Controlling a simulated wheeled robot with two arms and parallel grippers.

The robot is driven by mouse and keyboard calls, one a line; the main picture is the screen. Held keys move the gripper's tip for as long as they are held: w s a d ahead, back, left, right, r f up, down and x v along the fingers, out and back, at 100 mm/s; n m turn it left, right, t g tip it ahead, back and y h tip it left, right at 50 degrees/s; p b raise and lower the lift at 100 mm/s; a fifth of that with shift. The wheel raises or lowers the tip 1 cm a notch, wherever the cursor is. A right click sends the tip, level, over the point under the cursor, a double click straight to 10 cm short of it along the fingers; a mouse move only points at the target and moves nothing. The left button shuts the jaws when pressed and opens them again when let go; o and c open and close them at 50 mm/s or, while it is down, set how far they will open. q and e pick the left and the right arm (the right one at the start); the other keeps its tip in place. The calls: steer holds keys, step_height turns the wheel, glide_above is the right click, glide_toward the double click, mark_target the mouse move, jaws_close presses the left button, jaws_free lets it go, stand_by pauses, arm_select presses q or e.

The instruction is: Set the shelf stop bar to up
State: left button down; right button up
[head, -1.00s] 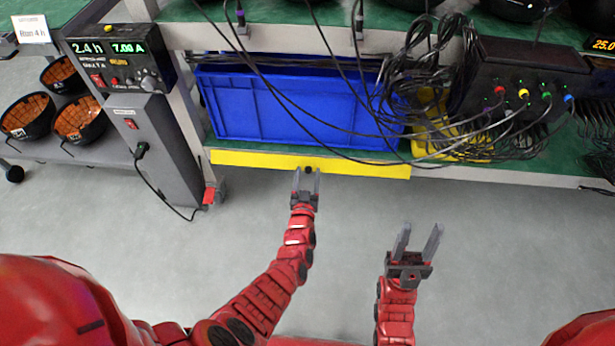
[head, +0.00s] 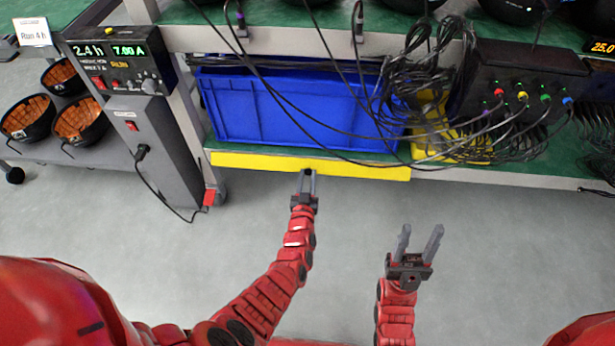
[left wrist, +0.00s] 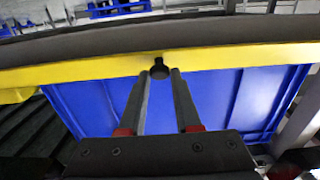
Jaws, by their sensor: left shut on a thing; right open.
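The yellow stop bar (head: 365,170) runs along the front edge of the lower shelf, below the front of the blue crate (head: 290,112). In the left wrist view the bar (left wrist: 85,70) crosses the whole picture, with a round black knob (left wrist: 160,70) on it. My left gripper (head: 307,174) reaches up to the bar's middle and is shut on the knob; its fingertips (left wrist: 160,75) lie on either side of it. My right gripper (head: 418,243) is open and empty over the floor, to the right and nearer to me.
Black cables (head: 340,145) hang in front of the crate and shelf. A dark box with coloured plugs (head: 525,80) stands on the right. A grey power unit (head: 155,145) stands on the left, near bowls on a rack. The floor (head: 150,240) before the shelf is clear.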

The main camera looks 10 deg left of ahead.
mark_target(308, 169)
arm_select(q)
steer(key=shift+r+p, duration=0.3)
steer(key=shift+p, duration=0.5)
step_height(308, 169, up, 3)
steer(key=g+p, duration=0.5)
steer(key=p, duration=0.7)
steer(key=shift+d+p, duration=0.1)
steer(key=shift+p, duration=0.25)
steer(key=shift+w+r+g+p, duration=0.1)
steer(key=shift+g+p, duration=0.3)
steer(key=shift+p, duration=0.25)
steer(key=shift+a+g+p, duration=0.2)
steer(key=shift+g+p, duration=0.2)
steer(key=shift+p, duration=0.15)
steer(key=shift+w+r, duration=0.1)
steer(key=shift+r, duration=0.05)
steer(key=shift+d, duration=0.1)
steer(key=shift+g, duration=0.3)
